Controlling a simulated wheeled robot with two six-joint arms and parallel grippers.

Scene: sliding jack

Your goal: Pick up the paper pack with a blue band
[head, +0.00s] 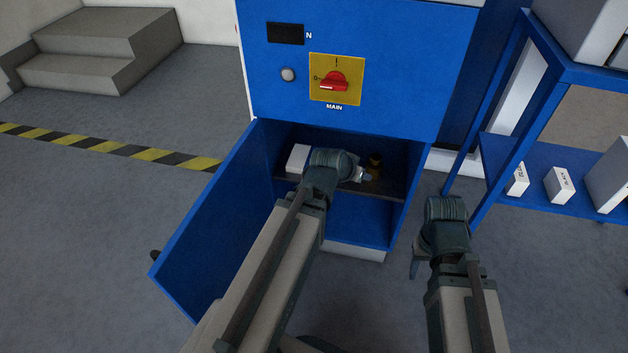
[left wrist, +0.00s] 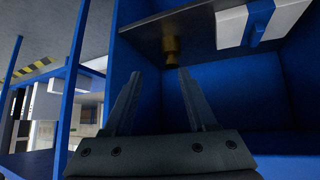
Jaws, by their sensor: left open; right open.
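A white pack (head: 298,158) lies on the upper shelf inside the open blue cabinet, at the left; no band can be made out on it in the head view. In the left wrist view, which looks upside down, a white pack with a blue band (left wrist: 231,26) is at the upper right. My left gripper (left wrist: 159,73) is open and empty, apart from the pack. In the head view my left wrist reaches into the cabinet, just right of the pack. My right gripper (head: 417,262) is open, low outside the cabinet to its right, partly hidden by its wrist.
A small brass-coloured object (head: 374,166) stands on the same shelf, right of my left wrist. The cabinet door (head: 208,225) hangs open at left. A blue rack (head: 540,165) with white boxes (head: 560,186) is at right.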

